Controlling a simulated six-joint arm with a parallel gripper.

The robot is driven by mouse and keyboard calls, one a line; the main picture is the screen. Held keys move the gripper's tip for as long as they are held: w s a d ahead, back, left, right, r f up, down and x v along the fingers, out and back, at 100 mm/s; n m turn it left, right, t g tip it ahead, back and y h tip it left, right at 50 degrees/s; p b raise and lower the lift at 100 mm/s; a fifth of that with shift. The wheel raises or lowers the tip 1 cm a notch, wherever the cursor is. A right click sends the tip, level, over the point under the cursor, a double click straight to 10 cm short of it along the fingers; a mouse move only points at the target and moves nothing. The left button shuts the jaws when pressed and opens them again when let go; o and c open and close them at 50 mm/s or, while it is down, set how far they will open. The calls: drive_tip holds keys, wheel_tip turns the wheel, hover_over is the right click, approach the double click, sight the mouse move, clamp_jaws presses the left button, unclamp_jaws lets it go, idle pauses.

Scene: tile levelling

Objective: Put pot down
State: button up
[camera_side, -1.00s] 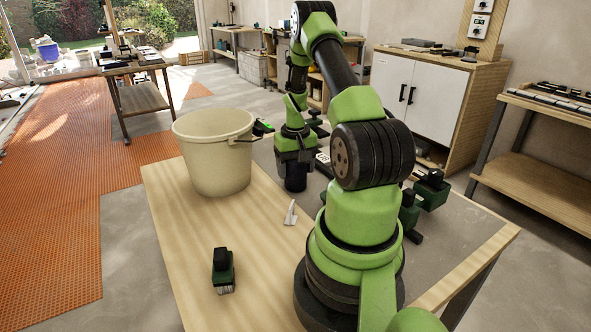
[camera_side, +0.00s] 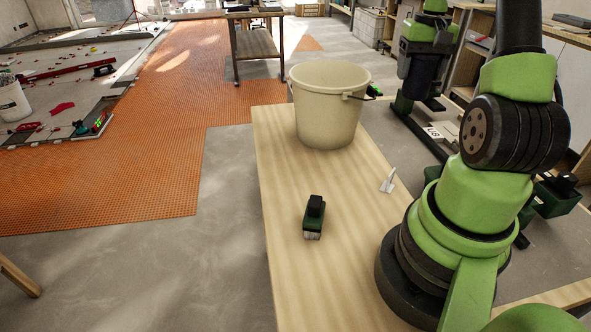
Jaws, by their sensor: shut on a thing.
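My gripper (camera_side: 420,92) is at the upper right, at the end of my green and black arm, past the right edge of the wooden board. It is shut on a dark, roughly cylindrical thing (camera_side: 420,76), which may be the pot; its shape is partly hidden by the gripper. A cream bucket (camera_side: 327,112) with a side handle stands upright on the far end of the wooden board (camera_side: 285,190). The gripper is to the right of the bucket and apart from it.
Orange mesh matting (camera_side: 120,185) covers the floor at left.

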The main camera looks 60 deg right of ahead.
drive_tip(key=r, duration=0.5)
drive_tip(key=shift+w+a, duration=0.15)
drive_tip(key=shift+w, duration=0.2)
drive_tip(key=w+a+n, duration=1.8)
drive_tip(key=a, duration=0.3)
drive_tip(key=shift+s+f, duration=0.1)
drive_tip(key=shift+f, duration=10.5)
drive_tip(key=shift+f, duration=0.15)
drive_tip(key=o, duration=1)
